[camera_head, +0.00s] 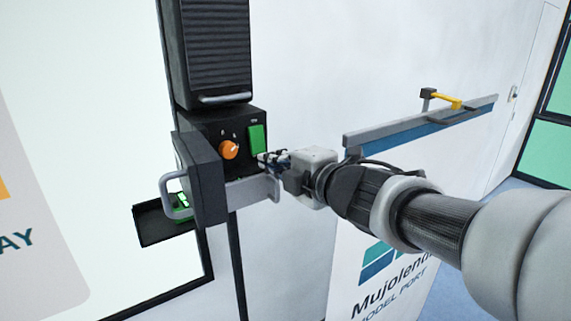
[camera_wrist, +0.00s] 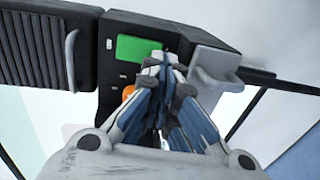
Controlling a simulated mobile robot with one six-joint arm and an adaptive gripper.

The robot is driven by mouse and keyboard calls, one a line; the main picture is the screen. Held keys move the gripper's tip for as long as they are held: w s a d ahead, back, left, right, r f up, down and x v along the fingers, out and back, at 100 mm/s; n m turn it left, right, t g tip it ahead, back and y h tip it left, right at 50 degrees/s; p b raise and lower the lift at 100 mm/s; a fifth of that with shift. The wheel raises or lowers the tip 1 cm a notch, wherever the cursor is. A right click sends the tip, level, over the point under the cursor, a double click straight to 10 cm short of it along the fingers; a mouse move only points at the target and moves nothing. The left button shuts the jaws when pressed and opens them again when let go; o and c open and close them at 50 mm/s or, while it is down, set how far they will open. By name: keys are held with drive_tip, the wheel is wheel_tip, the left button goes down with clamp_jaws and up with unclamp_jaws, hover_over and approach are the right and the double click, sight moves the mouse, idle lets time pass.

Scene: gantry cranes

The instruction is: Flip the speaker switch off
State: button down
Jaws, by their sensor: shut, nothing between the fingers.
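The green rocker switch (camera_head: 256,137) is set in the upper right of a black control panel (camera_head: 208,125). A small label above it is too small to read. In the wrist view the green switch (camera_wrist: 136,48) shows just left of my fingertips. My gripper (camera_head: 263,157) is shut and empty, with its tips by the lower right of the switch. In the wrist view my gripper (camera_wrist: 160,62) has its fingertips together at the switch's edge; I cannot tell whether they touch it.
An orange knob (camera_head: 228,150) sits left of the switch. A dark box front with a grey handle (camera_head: 168,197) juts out below the panel. A ribbed black unit (camera_head: 215,50) is above. A grey rail (camera_head: 400,130) with a yellow lever (camera_head: 445,98) is on the right wall.

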sight(259, 153)
drive_tip(key=shift+x, duration=1.75)
drive_tip(key=shift+r, duration=0.1)
